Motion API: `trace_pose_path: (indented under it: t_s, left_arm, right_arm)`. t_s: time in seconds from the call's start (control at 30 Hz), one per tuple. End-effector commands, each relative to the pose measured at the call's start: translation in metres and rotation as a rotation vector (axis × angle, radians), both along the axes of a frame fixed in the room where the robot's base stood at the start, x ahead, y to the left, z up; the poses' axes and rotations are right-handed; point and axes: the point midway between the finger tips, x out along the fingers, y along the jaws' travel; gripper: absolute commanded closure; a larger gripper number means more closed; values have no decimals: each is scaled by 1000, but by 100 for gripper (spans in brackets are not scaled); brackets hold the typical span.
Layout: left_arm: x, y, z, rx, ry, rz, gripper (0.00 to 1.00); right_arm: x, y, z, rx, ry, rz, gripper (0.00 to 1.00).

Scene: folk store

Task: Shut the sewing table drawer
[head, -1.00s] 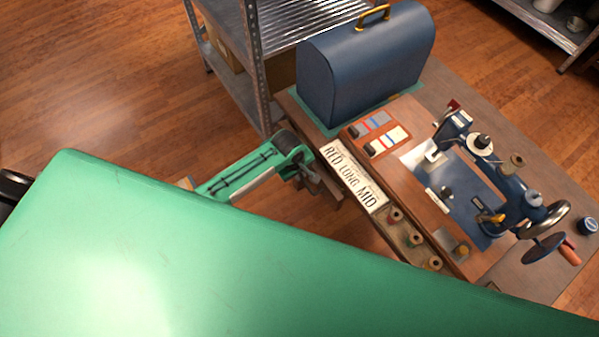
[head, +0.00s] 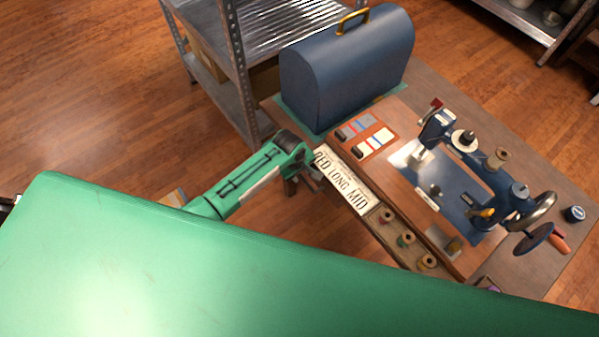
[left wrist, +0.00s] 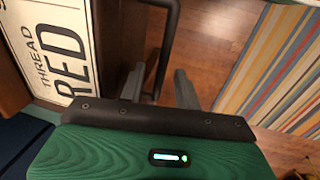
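The sewing table (head: 480,115) carries a blue sewing machine (head: 490,175). Its drawer (head: 397,250) sticks out along the near left edge, with thread spools and a card lettered "RED LONG MID" (head: 347,192) showing there. My left gripper (head: 308,168) is at the card's left end, its fingers mostly hidden in the head view. In the left wrist view, the left gripper (left wrist: 158,88) has its two fingers apart, with a dark bar handle (left wrist: 168,42) between them. Whether they touch the handle is unclear. The lettered card (left wrist: 55,45) is at the left. My right gripper is out of view.
A blue domed case (head: 345,70) and colour swatches (head: 368,137) are on the table. A metal shelf unit (head: 235,75) stands close behind the left gripper. A striped rug (left wrist: 275,65) lies on the floor. Open wooden floor is at the left.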

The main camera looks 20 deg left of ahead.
Motion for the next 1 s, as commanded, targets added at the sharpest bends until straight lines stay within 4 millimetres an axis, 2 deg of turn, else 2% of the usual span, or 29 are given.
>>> trace_pose_path:
  t_s: [0.27,0.43,0.57,0.9,1.0]
  left_arm:
    - [0,0,1,-1,-1,0,67]
    - [-1,1,13,-1,-1,1,67]
    - [-5,4,35,-2,-3,0,67]
    - [-16,12,105,-1,-3,0,67]
    - [-18,14,120,-2,-2,0,67]
  right_arm:
    - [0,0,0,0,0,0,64]
    - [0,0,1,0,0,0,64]
    - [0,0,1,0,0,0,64]
    - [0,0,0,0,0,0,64]
    - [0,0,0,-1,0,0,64]
